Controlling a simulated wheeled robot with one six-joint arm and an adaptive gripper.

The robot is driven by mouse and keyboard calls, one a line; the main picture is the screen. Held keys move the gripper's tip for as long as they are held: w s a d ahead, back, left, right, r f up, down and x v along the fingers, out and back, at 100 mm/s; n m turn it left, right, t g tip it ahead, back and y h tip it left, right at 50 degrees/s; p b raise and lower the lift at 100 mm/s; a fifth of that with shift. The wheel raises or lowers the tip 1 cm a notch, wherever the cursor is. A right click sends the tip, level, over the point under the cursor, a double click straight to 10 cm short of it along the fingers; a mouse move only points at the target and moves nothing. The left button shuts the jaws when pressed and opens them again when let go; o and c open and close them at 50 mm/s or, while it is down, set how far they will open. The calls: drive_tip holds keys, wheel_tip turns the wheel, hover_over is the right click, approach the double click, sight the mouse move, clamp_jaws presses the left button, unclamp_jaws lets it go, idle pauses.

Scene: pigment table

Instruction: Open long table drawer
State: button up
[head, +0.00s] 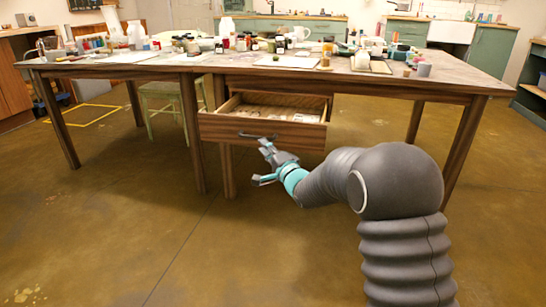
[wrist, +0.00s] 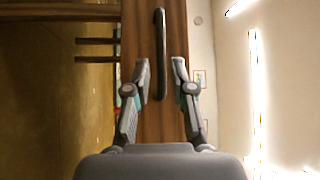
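The long table (head: 440,82) has a wooden drawer (head: 290,133) that stands pulled out, with a few flat items visible inside it. A dark bar handle (head: 257,136) is on the drawer front. In the wrist view the handle (wrist: 160,55) runs upright along the wooden drawer front (wrist: 133,40). My gripper (head: 266,163) is just in front of and below the handle in the head view. In the wrist view my gripper (wrist: 160,72) is open, with its fingers on both sides of the handle's lower end. No contact with the handle shows.
Many jars, bottles and papers crowd the tabletop. A pale green stool (head: 165,95) stands under the table, left of the drawer. Table legs (head: 193,135) stand near the drawer's left side. The floor (head: 110,230) in front is clear.

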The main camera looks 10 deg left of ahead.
drive_tip(key=shift+v, duration=2.5)
